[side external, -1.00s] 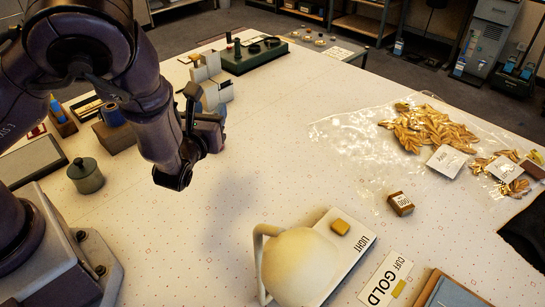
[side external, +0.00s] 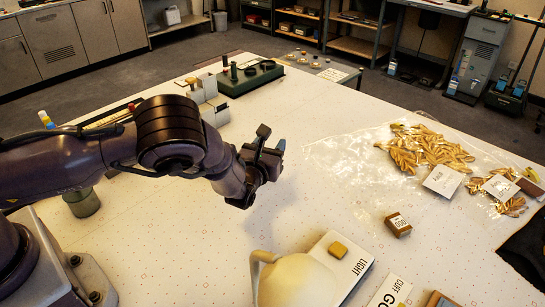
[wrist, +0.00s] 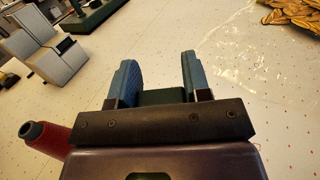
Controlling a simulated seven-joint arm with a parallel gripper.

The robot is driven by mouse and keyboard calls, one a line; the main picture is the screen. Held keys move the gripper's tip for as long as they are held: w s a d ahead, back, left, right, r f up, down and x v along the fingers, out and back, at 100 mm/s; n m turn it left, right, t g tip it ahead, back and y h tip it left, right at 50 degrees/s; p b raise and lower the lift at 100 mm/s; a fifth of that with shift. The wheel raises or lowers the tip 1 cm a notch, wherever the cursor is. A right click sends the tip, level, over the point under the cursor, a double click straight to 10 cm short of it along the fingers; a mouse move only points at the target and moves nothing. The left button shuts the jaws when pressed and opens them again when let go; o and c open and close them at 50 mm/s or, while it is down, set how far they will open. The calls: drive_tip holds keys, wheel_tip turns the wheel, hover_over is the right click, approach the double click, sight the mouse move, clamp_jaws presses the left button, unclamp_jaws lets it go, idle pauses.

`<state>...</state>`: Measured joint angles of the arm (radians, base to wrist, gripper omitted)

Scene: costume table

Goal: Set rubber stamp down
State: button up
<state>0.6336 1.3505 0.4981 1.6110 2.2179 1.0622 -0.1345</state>
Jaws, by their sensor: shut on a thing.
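My gripper (side external: 268,152) is in the air above the white dotted table (side external: 330,200), left of its middle, with clear space below. In the wrist view its two blue-padded fingers (wrist: 160,80) stand apart, with a dark green piece (wrist: 162,97) between them near their base. I take this piece for the rubber stamp; most of it is hidden behind the palm, and its face cannot be seen. A small brown block with a white label (side external: 398,225) lies on the table to the right.
Gold leaves (side external: 430,148) lie on clear plastic at right. A red, grey-tipped object (wrist: 45,137) shows beside my palm. The table's middle is clear.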

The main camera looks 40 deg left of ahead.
drive_tip(key=shift+w+f, duration=0.35)
drive_tip(key=shift+f, duration=1.65)
drive_tip(key=shift+f, duration=0.1)
drive_tip(key=o, duration=0.9)
